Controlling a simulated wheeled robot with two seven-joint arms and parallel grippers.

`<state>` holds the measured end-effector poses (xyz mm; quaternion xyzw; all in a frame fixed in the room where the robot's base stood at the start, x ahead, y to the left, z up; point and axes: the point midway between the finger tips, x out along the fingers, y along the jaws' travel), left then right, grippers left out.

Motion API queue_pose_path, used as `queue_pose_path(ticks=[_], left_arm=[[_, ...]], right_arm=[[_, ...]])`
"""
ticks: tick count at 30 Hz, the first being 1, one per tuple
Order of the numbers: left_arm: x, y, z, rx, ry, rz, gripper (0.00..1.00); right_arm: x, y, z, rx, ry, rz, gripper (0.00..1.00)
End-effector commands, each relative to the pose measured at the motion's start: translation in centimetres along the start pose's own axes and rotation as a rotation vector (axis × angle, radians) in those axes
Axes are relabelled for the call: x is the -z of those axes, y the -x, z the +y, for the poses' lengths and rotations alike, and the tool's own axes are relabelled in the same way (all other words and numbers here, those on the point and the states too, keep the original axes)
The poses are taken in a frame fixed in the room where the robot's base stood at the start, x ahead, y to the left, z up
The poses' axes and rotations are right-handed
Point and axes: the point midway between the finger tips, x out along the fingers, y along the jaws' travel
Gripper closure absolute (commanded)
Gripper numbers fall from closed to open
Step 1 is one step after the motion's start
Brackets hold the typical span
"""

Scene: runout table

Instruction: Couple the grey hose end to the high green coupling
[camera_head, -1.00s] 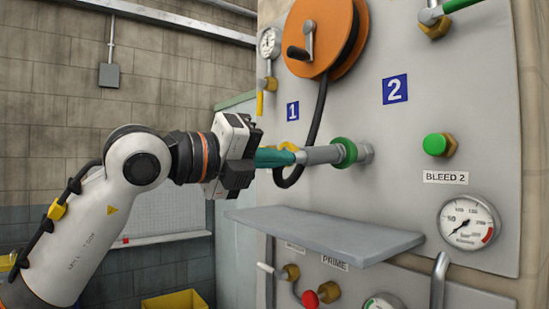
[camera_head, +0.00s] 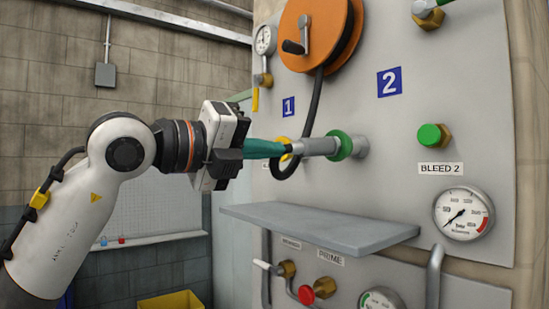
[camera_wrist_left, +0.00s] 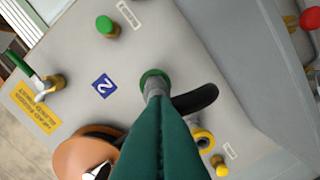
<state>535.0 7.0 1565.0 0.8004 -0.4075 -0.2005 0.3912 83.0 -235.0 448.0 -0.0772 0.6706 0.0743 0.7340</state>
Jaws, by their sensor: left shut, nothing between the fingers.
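The grey hose end (camera_head: 318,147) is a grey cylinder standing out level from the panel. Its far end meets the green ring of the high coupling (camera_head: 345,146), left of the blue 2 plate; whether it is locked there I cannot tell. In the left wrist view the grey end (camera_wrist_left: 155,87) lies in line with the green ring (camera_wrist_left: 154,77). My left gripper (camera_head: 284,149), with long teal fingers, is shut and empty, its tips at the near end of the grey piece. Contact there is unclear. The fingers hide part of the hose end in the wrist view. My right gripper is not in view.
A black hose (camera_head: 315,105) hangs from the orange reel (camera_head: 318,35) and loops behind the fingertips. A yellow coupling (camera_wrist_left: 202,139) is close by. A grey shelf (camera_head: 320,226) juts out below. A green knob (camera_head: 432,136) and a gauge (camera_head: 463,213) are at right.

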Motion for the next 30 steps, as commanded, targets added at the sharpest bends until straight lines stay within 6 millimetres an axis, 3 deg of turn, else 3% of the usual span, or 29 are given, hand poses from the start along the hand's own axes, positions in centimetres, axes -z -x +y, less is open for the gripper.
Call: queue_pose_path(ticks=[8,21,30], left_arm=[[0.0,1.8,-0.1,0.0,0.0,0.003,1.0],[-0.1,10.3,-0.2,0.0,-0.001,0.003,1.0],[-0.1,12.3,-0.1,0.0,0.0,-0.002,1.0]], right_arm=[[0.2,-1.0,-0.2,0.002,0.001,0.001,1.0],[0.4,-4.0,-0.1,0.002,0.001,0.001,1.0],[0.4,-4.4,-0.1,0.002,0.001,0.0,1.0]])
